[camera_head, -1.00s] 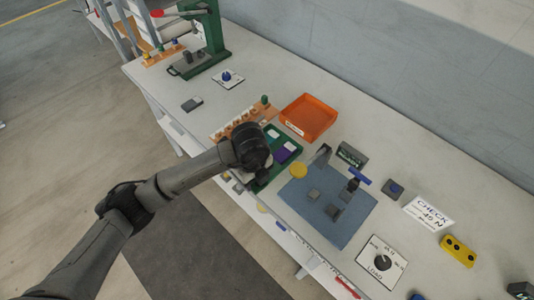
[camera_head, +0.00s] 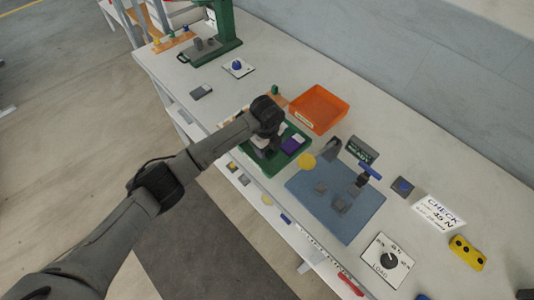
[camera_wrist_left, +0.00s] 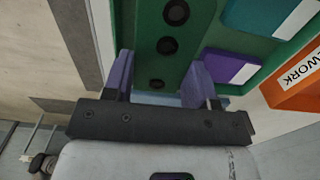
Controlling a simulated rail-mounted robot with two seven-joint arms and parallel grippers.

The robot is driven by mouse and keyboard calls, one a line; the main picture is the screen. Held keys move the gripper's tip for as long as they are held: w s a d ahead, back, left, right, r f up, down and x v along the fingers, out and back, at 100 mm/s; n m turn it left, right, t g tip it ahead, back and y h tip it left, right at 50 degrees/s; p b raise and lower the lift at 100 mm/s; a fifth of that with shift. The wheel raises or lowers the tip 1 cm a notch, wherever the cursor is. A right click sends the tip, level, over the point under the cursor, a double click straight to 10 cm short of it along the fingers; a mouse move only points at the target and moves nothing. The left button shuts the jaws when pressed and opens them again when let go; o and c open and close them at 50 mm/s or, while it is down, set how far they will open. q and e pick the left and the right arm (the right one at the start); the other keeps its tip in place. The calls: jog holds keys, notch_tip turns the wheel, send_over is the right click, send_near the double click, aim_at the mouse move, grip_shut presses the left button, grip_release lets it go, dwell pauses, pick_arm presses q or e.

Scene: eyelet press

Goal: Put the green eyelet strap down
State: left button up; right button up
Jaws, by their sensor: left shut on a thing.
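My left gripper (camera_head: 266,152) is low over the green tray (camera_head: 300,163) in the head view. The wrist view shows its two fingers (camera_wrist_left: 159,84) on either side of a green strip with dark round holes, the green eyelet strap (camera_wrist_left: 167,30). The gripper is shut on it, though its edges are hard to tell from the tray's green. In the head view the arm hides the strap. A purple piece with a white patch (camera_head: 293,144) lies in the tray; it also shows in the wrist view (camera_wrist_left: 228,67), beside a teal piece (camera_wrist_left: 262,14). My right gripper is not in view.
An orange bin (camera_head: 319,107) stands just behind the tray. A blue mat (camera_head: 335,212) with grey fixtures and a blue-handled clamp (camera_head: 366,174) lies to the right. A green press (camera_head: 222,30) stands far left.

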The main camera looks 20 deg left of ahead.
aim_at(267, 153)
pick_arm(q)
notch_tip(267, 153, down, 4)
jog(key=shift+f+b, duration=0.1)
jog(key=shift+b, duration=0.2)
jog(key=o, duration=0.6)
jog(key=shift+o, duration=0.2)
jog(key=shift+r, duration=0.25)
notch_tip(267, 153, up, 10)
jog(key=shift+r+p, duration=0.2)
jog(key=shift+p, duration=0.45)
jog(key=shift+r, duration=0.65)
